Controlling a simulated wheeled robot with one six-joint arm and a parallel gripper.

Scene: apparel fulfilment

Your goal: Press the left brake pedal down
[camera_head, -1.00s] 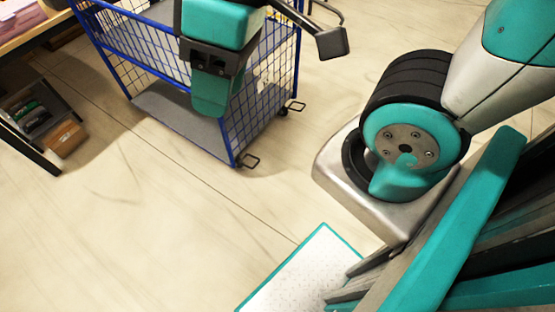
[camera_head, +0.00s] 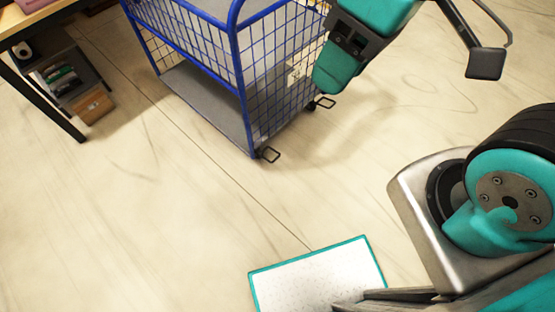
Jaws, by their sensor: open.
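A blue wire cart (camera_head: 243,80) with grey shelves stands at the top centre. Two small dark wire-loop pedals stick out low at its near end. The left brake pedal (camera_head: 268,154) is at the near corner, just above the floor, and the right one (camera_head: 325,102) is farther back by a caster. I cannot tell whether either is pressed. My gripper (camera_head: 486,64) shows only in part at the top right, as a dark finger pad on thin links; the rest is cut off. It is open, well right of and above the left pedal in the picture, touching nothing visible.
A table (camera_head: 28,28) with a low rack (camera_head: 65,78) and a cardboard box (camera_head: 95,105) stands at the left. A white mat with a teal edge (camera_head: 318,278) lies at the bottom centre. The floor before the cart is clear.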

